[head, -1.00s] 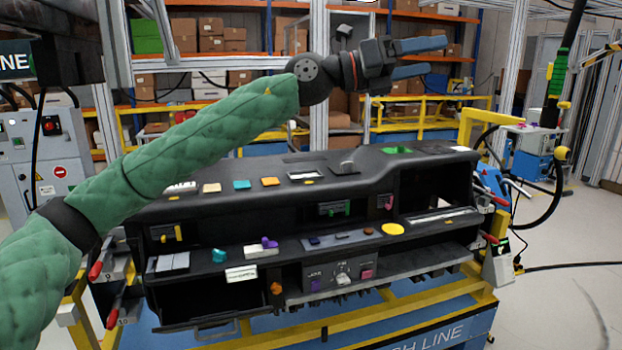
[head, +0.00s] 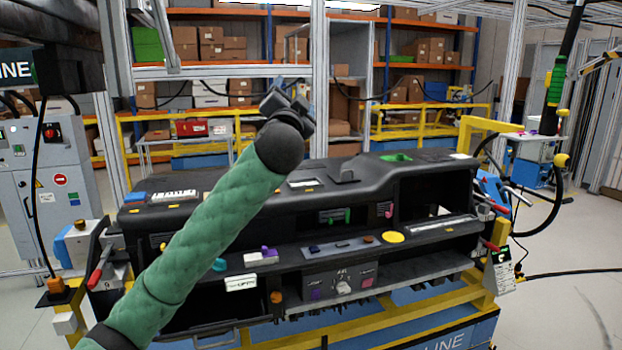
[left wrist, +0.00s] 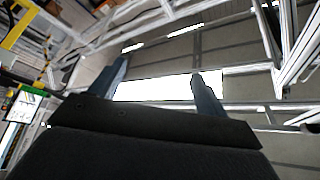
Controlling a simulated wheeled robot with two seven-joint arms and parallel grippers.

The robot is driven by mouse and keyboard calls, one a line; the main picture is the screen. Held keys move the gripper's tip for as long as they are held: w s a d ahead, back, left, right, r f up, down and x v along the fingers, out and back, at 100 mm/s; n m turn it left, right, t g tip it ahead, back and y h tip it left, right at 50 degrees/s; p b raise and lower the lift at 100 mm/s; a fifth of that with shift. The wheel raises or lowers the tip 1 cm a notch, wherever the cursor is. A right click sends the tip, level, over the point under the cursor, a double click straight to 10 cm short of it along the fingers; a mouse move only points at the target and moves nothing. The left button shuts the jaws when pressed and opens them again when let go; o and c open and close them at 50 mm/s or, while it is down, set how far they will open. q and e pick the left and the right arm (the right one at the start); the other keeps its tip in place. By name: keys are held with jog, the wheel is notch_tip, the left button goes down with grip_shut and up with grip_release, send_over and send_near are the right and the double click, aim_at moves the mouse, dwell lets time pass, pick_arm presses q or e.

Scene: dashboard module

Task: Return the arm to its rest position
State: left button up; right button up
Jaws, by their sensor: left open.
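My left arm, in a green padded sleeve, rises from the bottom left of the head view in front of the dashboard module (head: 330,230). My left gripper (head: 285,98) is above the dashboard's back edge, mostly hidden behind the dark wrist joint. In the left wrist view the two blue fingers (left wrist: 160,85) stand apart with nothing between them, pointing up toward the ceiling and a bright light. My right gripper is not in view.
The dashboard rests on a yellow and blue stand (head: 440,325) with red-handled clamps (head: 100,268) at its ends. Orange shelves with boxes (head: 215,45) and yellow rails stand behind. A grey control cabinet (head: 50,180) is at left. Floor at right is mostly clear.

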pick_arm(q)
jog(key=a+f+n+g+y, duration=0.1)
jog(key=a+f+n+g, duration=0.2)
jog(key=f, duration=1.1)
jog(key=a+f+n+g, duration=0.1)
jog(key=a+f+g, duration=0.3)
jog(key=f, duration=1.1)
jog(key=s+a+f+n+g, duration=0.1)
jog(key=s+f+g, duration=0.3)
jog(key=f, duration=1)
jog(key=s+a+f+n+g, duration=0.15)
jog(key=s+f, duration=0.45)
jog(key=f, duration=0.7)
jog(key=s+a+f+n+g, duration=0.1)
jog(key=s+a+f+g, duration=0.1)
jog(key=s+f, duration=0.75)
jog(key=s+a+f+g, duration=0.1)
jog(key=s+f+g, duration=0.1)
jog(key=s+f, duration=0.75)
jog(key=s+f+g, duration=0.2)
jog(key=s+f, duration=0.6)
jog(key=s, duration=0.3)
jog(key=s+f+g, duration=0.2)
jog(key=s+f, duration=0.6)
jog(key=s, duration=0.2)
jog(key=shift+s+d+n, duration=0.25)
jog(key=shift+s+n, duration=0.1)
jog(key=shift+g, duration=0.25)
